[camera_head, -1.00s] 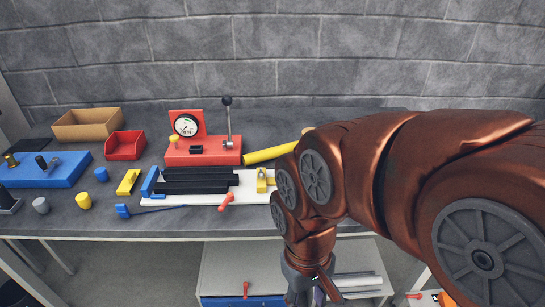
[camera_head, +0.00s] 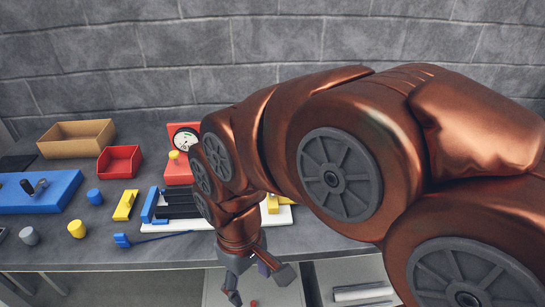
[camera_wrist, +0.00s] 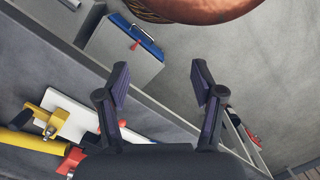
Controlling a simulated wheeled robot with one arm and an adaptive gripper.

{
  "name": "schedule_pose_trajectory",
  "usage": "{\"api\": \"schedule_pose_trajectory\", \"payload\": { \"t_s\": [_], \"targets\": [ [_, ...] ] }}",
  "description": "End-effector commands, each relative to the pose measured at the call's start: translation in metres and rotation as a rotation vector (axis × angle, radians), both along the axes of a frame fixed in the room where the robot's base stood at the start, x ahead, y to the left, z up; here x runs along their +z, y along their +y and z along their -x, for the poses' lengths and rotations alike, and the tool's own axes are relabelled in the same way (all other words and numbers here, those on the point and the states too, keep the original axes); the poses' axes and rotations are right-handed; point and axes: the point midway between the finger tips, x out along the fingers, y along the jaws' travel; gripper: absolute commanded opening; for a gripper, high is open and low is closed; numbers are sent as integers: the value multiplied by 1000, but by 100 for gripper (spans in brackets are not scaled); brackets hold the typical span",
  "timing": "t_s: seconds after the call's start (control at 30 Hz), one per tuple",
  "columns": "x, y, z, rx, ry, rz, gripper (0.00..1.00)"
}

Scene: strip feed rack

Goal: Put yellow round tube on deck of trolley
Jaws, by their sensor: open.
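The yellow round tube (camera_wrist: 36,144) shows in the wrist view at the lower left, lying beside the white fixture plate with the yellow clamp. In the head view my arm hides it. My gripper (camera_wrist: 160,75) is open and empty, its two dark fingers wide apart, with the tube off to the left. In the head view my gripper (camera_head: 258,284) hangs in front of the bench's front edge. I cannot make out the trolley or its deck for certain in either view.
The bench (camera_head: 110,255) holds a cardboard box (camera_head: 75,146), a red bin (camera_head: 119,163), a blue fixture (camera_head: 45,195) and several small cylinders. Yellow clamp (camera_wrist: 45,120) is near the tube. Grey bars (camera_head: 362,292) lie low.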

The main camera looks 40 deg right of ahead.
Motion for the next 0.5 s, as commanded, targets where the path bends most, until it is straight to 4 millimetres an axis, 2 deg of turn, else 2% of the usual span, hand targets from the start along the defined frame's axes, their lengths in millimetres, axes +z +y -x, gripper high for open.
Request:
{"api": "schedule_pose_trajectory", "payload": {
  "t_s": [0.03, 0.27, 0.37, 0.5],
  "targets": [
    [8, -5, -17, 51, -19, -13, 71],
    [22, -45, -102, 381, -143, -51, 71],
    [25, -72, -138, 516, -205, -50, 71],
    [27, -119, -182, 686, -287, -25, 71]
  ]
}}
